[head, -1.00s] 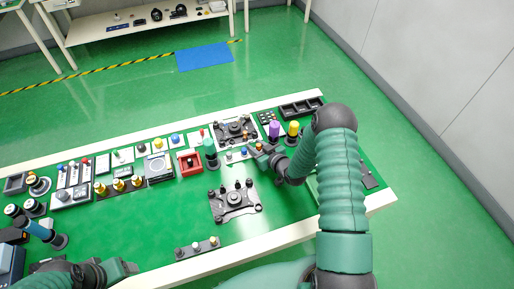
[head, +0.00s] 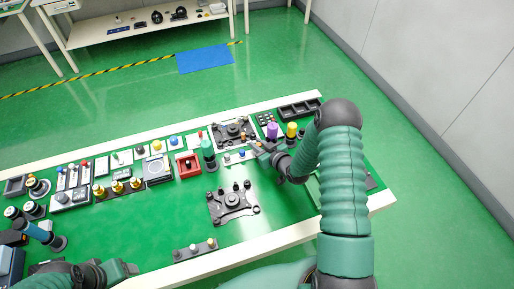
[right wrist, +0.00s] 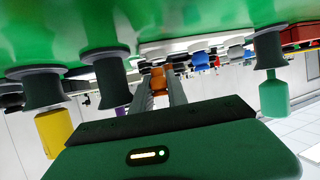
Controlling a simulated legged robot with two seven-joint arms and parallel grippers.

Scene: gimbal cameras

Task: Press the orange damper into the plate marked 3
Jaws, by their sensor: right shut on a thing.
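The orange damper (right wrist: 158,79) is between the fingers of my right gripper (right wrist: 160,92) in the right wrist view, which appears upside down. In the head view my right gripper (head: 259,147) is low over the back right of the bench, beside a small strip with a blue damper (head: 242,153). One dark gimbal plate (head: 234,204) lies mid-bench and another (head: 226,133) lies behind it. I cannot read a 3 on either. My left gripper (head: 128,268) is at the bottom left; its fingers are not clear.
Purple (head: 272,131) and yellow (head: 292,129) handled tools stand right beside the right gripper, with a green one (head: 208,150) to its left. A strip with several small dampers (head: 195,250) lies near the front edge.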

